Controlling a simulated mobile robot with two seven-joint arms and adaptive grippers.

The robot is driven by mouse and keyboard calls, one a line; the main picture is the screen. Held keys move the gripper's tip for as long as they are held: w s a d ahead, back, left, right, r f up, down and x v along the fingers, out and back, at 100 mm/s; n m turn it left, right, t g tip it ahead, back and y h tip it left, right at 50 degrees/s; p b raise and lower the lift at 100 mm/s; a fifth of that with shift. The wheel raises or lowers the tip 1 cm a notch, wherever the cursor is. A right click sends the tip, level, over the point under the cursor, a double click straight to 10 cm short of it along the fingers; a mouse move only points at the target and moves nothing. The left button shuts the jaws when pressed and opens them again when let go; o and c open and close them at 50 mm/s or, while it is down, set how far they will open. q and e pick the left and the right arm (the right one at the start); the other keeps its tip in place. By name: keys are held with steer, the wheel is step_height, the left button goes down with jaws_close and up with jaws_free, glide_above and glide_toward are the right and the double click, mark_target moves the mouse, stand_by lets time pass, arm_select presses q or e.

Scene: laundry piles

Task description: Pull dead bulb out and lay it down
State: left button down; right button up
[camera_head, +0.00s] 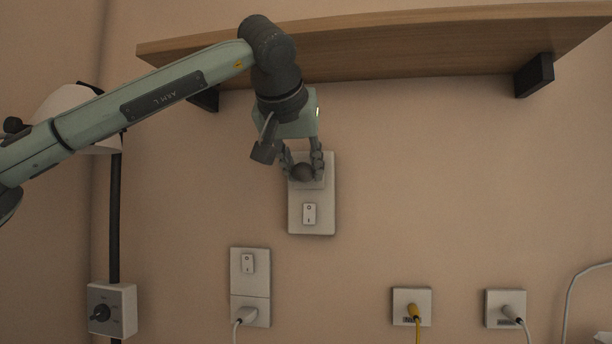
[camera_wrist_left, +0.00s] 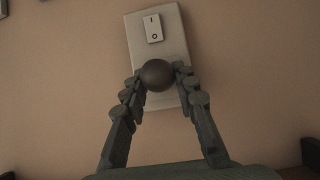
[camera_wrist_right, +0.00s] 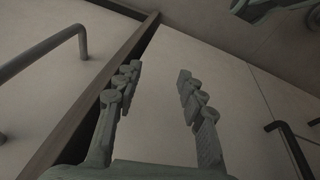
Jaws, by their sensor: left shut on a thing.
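The dead bulb (camera_head: 302,172) is a dark grey ball in front of the upper part of a pale wall plate (camera_head: 311,225) with a rocker switch. My left gripper (camera_head: 303,170) comes down from above with its fingers shut on the bulb, one on each side. In the left wrist view the dark bulb (camera_wrist_left: 157,75) sits between the fingertips, in front of the plate (camera_wrist_left: 171,40). I cannot tell whether the bulb is still seated in the plate. My right gripper (camera_wrist_right: 161,80) shows only in its own wrist view, with fingers apart and nothing between them.
A wooden shelf (camera_head: 400,47) on dark brackets runs above the plate. Below are a switch with a plugged socket (camera_head: 250,285), a yellow-cable socket (camera_head: 411,305) and a white-cable socket (camera_head: 505,306). A lamp (camera_head: 75,112) and a dial box (camera_head: 112,310) are at left. Handles (camera_wrist_right: 45,50) are near my right gripper.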

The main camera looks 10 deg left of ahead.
mark_target(300, 176)
arm_select(q)
steer(key=shift+s, duration=0.1)
steer(key=shift+s+b, duration=0.7)
steer(key=shift+s, duration=1.75)
steer(key=shift+f, duration=0.1)
